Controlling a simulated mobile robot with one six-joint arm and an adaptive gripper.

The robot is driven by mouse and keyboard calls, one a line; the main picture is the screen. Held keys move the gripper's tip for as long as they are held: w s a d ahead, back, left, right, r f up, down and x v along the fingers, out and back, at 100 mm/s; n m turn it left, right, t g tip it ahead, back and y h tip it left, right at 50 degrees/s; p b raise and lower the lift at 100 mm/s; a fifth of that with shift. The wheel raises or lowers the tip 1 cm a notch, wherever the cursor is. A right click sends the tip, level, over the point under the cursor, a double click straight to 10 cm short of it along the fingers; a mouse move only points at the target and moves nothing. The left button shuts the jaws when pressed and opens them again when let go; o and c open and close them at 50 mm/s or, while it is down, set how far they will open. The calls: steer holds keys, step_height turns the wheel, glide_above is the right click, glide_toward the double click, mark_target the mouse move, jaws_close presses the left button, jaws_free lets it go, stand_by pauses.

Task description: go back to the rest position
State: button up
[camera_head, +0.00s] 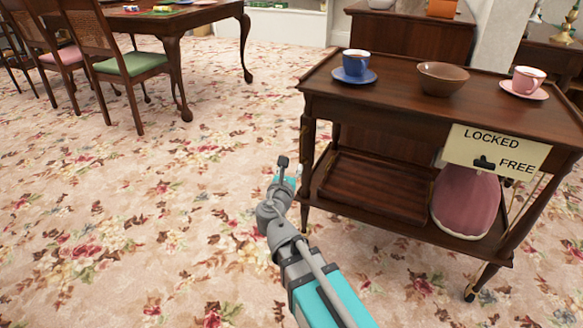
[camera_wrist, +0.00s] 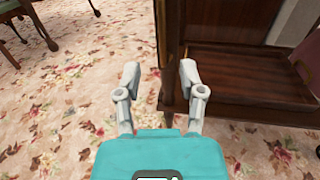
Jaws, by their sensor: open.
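My gripper (camera_head: 287,168) is stretched out low over the floral carpet, just left of the front left leg of a dark wooden trolley (camera_head: 470,112). In the wrist view my gripper (camera_wrist: 159,78) has its two pale fingers apart. The trolley's leg (camera_wrist: 170,55) shows beyond and between them. Nothing is held, and I cannot tell whether a finger touches the leg.
On the trolley top stand a blue cup (camera_head: 356,63) on a saucer, a brown bowl (camera_head: 442,79) and a pink cup (camera_head: 528,80). A "LOCKED / FREE" sign (camera_head: 497,150) hangs above a pink object (camera_head: 466,203). Chairs and a table (camera_head: 170,22) stand back left. Carpet at left is clear.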

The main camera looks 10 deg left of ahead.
steer(key=d+f+m+g+h+p, duration=0.3)
steer(key=d+m+g+h+p, duration=0.4)
steer(key=d+m, duration=1.25)
steer(key=s+d+m+g+y+p, duration=0.7)
steer(key=s+d+m+g+p, duration=0.35)
steer(key=m, duration=0.55)
step_height(320, 180, up, 38)
steer(key=s+d+p, duration=0.1)
steer(key=p, duration=3.5)
steer(key=shift+r+y, duration=0.15)
steer(key=shift+y, duration=0.15)
steer(key=shift+s+d+g, duration=0.1)
steer(key=shift+d+g, duration=0.05)
steer(key=shift+g, duration=0.1)
